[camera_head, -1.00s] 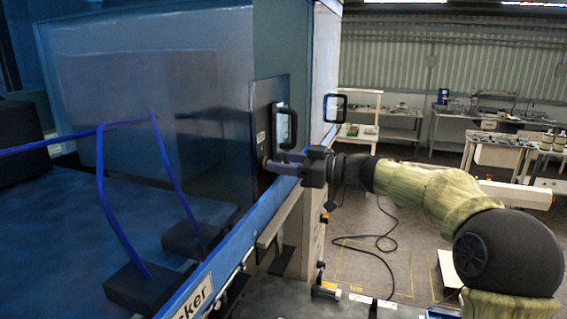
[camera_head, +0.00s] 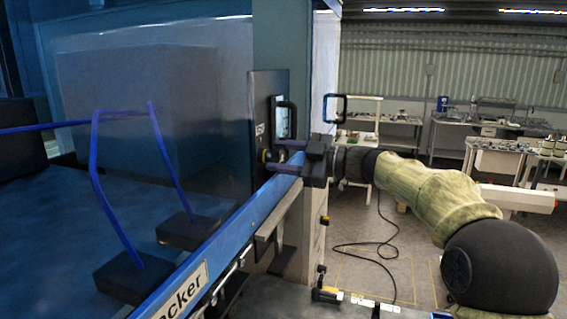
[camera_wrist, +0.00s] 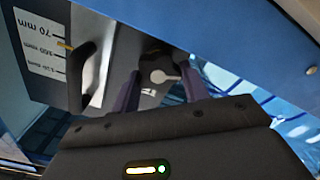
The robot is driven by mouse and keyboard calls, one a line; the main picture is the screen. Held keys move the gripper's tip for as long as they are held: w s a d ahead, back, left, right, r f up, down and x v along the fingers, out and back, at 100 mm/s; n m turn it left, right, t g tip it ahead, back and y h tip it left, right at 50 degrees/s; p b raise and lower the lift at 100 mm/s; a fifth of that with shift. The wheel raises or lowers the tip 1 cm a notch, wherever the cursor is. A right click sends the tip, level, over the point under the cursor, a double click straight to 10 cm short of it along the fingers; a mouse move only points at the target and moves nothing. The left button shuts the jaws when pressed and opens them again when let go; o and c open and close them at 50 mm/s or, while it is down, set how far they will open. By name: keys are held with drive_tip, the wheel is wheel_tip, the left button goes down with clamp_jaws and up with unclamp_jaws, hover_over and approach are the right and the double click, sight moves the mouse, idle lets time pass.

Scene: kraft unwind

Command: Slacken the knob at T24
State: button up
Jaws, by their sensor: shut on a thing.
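The knob (camera_wrist: 158,68) is dark, with lobes and a pale round-ended mark, in the wrist view. It sits on the grey panel between the two purple-grey fingers of my gripper (camera_wrist: 163,92). In the head view my gripper (camera_head: 278,157) reaches left to the dark panel plate, its fingers one above the other. It is shut on the knob, whose body is mostly hidden there; a small yellowish spot (camera_head: 264,156) shows at the fingertips. I cannot read a T24 label.
A black handle (camera_head: 287,118) stands just above the gripper; it also shows in the wrist view (camera_wrist: 88,75) beside a white scale label (camera_wrist: 42,50). A blue rail (camera_head: 235,222) runs below the gripper. Blue bent rods (camera_head: 110,190) stand at left. Benches are far right.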

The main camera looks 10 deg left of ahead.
drive_tip(key=shift+r+n, duration=0.1)
drive_tip(key=shift+n, duration=0.3)
drive_tip(key=o, duration=1)
drive_tip(key=shift+a, duration=0.15)
drive_tip(key=shift+d+b, duration=0.45)
drive_tip(key=shift+d, duration=0.05)
drive_tip(key=s+d+b, duration=0.2)
drive_tip(key=d+b, duration=0.4)
drive_tip(key=d, duration=1)
drive_tip(key=shift+s+d, duration=0.2)
